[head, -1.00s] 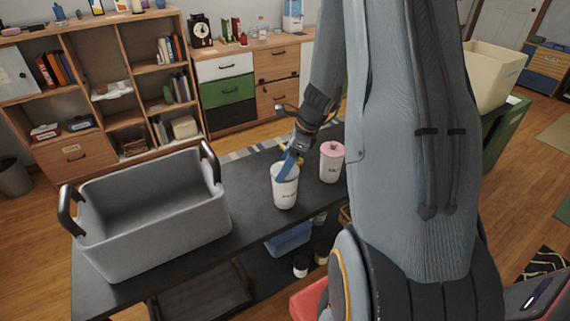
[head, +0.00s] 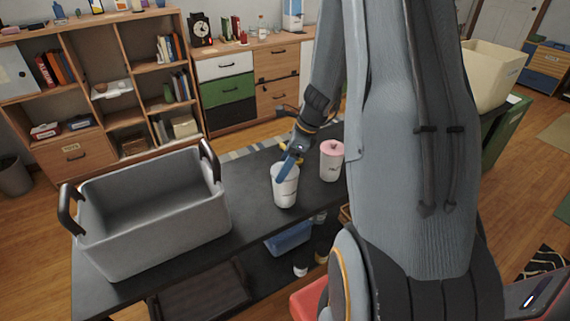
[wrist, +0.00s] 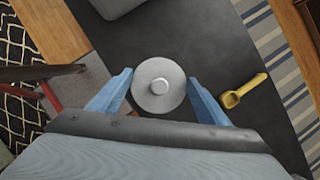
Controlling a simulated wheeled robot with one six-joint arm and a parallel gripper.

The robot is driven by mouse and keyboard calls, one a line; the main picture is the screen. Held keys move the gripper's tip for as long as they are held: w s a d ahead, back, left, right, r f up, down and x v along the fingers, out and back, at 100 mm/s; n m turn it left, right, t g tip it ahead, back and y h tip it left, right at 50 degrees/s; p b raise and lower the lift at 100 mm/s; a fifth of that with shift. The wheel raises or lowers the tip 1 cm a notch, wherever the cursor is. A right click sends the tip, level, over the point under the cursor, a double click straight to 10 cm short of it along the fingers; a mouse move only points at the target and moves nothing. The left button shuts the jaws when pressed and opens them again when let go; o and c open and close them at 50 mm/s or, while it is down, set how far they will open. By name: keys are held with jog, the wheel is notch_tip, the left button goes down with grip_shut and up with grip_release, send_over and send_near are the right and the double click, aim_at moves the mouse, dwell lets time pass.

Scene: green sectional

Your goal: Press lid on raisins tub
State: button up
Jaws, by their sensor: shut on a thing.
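A white tub (head: 285,192) with dark lettering, too small to read, stands upright on the black table. In the wrist view a round pale lid (wrist: 159,101) with a small knob lies between my blue fingers. My gripper (head: 288,165) is over the white tub, and it also shows in the wrist view (wrist: 160,85), shut on the lid with one finger at each side. The lid hides the tub below it, so I cannot tell how fully it is seated. The lid's edge is partly hidden by a finger in the head view.
A pink-lidded tub (head: 332,163) stands just right of the white tub. A large grey bin (head: 150,225) fills the table's left part. A yellow scoop (wrist: 243,90) lies on the table near the lid. A blue container (head: 290,238) sits on the shelf below.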

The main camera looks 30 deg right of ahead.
jog(key=shift+f, duration=0.1)
dwell(0.3)
jog(key=o, duration=1.3)
jog(key=shift+r+p, duration=3.4)
jog(key=shift+r, duration=0.15)
